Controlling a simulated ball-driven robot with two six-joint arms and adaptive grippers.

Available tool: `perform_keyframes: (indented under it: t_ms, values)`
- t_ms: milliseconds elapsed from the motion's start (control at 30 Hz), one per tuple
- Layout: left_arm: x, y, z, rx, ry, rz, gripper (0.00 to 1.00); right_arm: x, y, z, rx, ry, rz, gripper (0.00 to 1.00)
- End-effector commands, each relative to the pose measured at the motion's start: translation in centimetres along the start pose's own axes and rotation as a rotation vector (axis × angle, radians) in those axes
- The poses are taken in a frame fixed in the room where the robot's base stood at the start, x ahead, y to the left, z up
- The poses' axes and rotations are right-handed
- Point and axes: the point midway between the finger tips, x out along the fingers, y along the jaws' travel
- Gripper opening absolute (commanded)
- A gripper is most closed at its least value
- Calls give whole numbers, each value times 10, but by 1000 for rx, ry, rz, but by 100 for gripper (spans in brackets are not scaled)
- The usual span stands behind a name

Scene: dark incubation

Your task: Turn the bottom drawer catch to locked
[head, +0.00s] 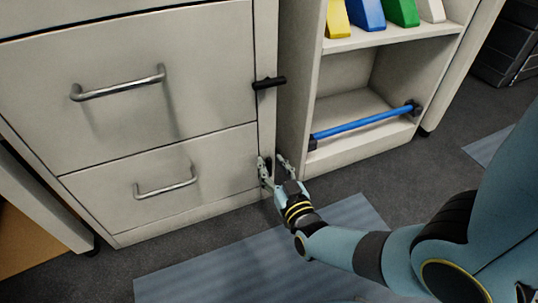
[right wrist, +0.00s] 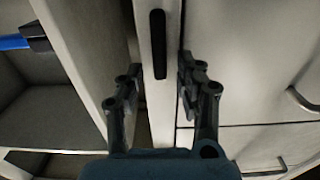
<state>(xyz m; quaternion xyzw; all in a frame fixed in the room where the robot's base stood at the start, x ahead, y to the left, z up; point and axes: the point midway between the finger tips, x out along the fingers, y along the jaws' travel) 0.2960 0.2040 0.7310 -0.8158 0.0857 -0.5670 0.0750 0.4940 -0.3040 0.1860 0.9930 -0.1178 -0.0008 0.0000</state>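The bottom drawer catch (right wrist: 158,45) is a black bar on the narrow frame strip beside the bottom drawer (head: 160,190). In the right wrist view it stands upright, along the strip. My right gripper (head: 273,164) is at this strip, open, one finger on each side. In the right wrist view the gripper (right wrist: 160,74) shows a clear gap between each finger and the catch. In the head view the fingers hide most of this catch. An upper catch (head: 269,83), a black bar lying crosswise, sits higher on the strip. My left gripper is not in view.
The bottom drawer's metal handle (head: 165,185) is left of the gripper, with a larger drawer (head: 125,125) above. An open shelf unit (head: 345,155) with a blue bar (head: 362,123) stands close on the right. Free floor lies in front, with a blue-grey mat (head: 240,255).

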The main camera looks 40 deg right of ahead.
Motion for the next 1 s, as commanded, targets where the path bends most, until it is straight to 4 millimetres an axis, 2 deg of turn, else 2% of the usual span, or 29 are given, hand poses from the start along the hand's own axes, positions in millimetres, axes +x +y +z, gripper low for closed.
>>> perform_keyframes:
  t_ms: [167, 467, 767, 1000]
  values:
    - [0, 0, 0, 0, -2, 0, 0, 0, 0, 0, 0, 0, 0, 37]
    - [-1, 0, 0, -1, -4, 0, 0, 0, 0, 0, 1, 0, 0, 0]
    - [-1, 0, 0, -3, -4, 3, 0, 0, 0, 0, 8, 0, 0, 0]
    - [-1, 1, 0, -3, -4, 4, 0, 0, 2, 0, 83, 1, 0, 0]
